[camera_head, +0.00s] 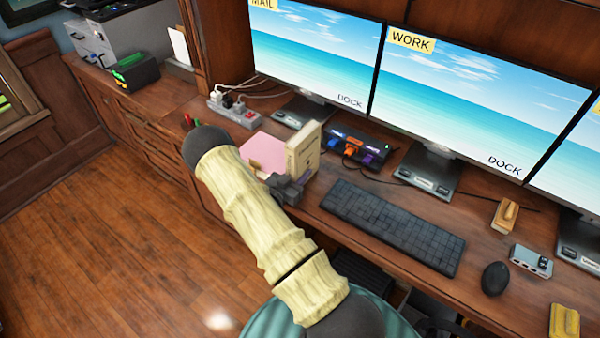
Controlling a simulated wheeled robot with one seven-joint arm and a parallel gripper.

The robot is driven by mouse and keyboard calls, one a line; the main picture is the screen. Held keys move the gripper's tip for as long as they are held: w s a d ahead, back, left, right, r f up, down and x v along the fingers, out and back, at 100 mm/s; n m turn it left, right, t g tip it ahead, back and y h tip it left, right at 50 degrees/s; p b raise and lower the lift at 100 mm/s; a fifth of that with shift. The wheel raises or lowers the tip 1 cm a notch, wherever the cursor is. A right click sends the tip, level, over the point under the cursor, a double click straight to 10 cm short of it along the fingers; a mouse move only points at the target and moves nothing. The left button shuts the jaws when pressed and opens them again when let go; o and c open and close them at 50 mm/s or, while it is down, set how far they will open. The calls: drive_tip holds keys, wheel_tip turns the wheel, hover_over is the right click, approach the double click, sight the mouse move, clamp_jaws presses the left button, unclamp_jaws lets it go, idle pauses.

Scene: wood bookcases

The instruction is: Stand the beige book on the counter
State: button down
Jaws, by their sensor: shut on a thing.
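The beige book (302,150) is upright over the wooden counter (335,205), left of the keyboard. My gripper (288,186) is shut on the lower part of the book. My arm comes up from the bottom of the picture and hides part of the gripper. I cannot tell whether the book's lower edge touches the counter, since the gripper covers it. A pink sheet or pad (263,150) lies just behind and left of the book.
A black keyboard (392,227) lies to the right, with a mouse (495,278) beyond it. A dark hub with cables (355,148) sits behind the book. A power strip (235,112) and monitors (309,50) stand at the back. A small bare strip shows between book and keyboard.

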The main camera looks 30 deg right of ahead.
drive_tip(key=c, duration=1)
unclamp_jaws()
drive_tip(key=shift+f, duration=0.1)
drive_tip(key=shift+c, duration=0.2)
drive_tip(key=shift+r, duration=0.2)
drive_tip(key=b+v, duration=0.1)
drive_tip(key=v, duration=1.1)
drive_tip(key=shift+b, duration=0.35)
drive_tip(key=shift+w, duration=0.15)
